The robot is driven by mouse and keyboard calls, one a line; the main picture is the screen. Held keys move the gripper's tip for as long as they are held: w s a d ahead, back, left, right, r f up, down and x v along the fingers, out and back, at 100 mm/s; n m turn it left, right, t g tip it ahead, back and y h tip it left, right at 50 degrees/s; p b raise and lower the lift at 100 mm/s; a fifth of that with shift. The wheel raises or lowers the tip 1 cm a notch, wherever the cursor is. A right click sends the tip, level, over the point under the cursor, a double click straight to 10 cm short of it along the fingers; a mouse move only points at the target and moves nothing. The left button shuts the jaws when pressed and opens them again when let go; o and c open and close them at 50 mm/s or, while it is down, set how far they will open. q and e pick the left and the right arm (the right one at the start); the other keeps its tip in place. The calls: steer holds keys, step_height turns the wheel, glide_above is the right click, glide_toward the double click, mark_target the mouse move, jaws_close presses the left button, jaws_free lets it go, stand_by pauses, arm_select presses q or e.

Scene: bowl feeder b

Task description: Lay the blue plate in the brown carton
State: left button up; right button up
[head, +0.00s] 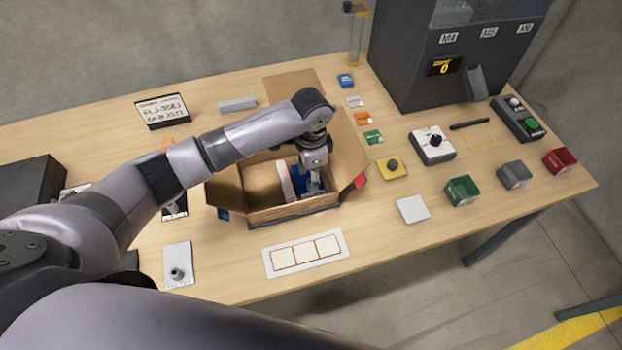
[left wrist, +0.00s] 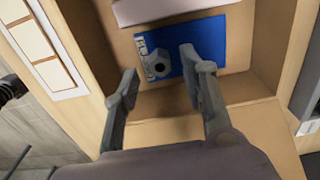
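The brown carton (head: 290,212) stands open on the table, its flaps folded outward. The blue plate (head: 298,181) is inside the carton, partly hidden by my left gripper (head: 314,186). In the left wrist view the blue plate (left wrist: 218,42) lies on the carton's floor (left wrist: 240,88), with a grey knob (left wrist: 157,66) near one end. My left gripper (left wrist: 160,63) is open inside the carton, its fingers apart on either side of the knob. I cannot tell whether they touch it. My right gripper is not in view.
A pale block (head: 286,181) lies in the carton beside the blue plate; it also shows in the left wrist view (left wrist: 165,8). A white three-square panel (head: 304,253) lies in front.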

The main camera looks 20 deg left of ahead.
arm_select(q)
step_height(320, 180, up, 10)
steer(key=b, duration=0.1)
steer(key=shift+f, duration=0.25)
stand_by(0.4)
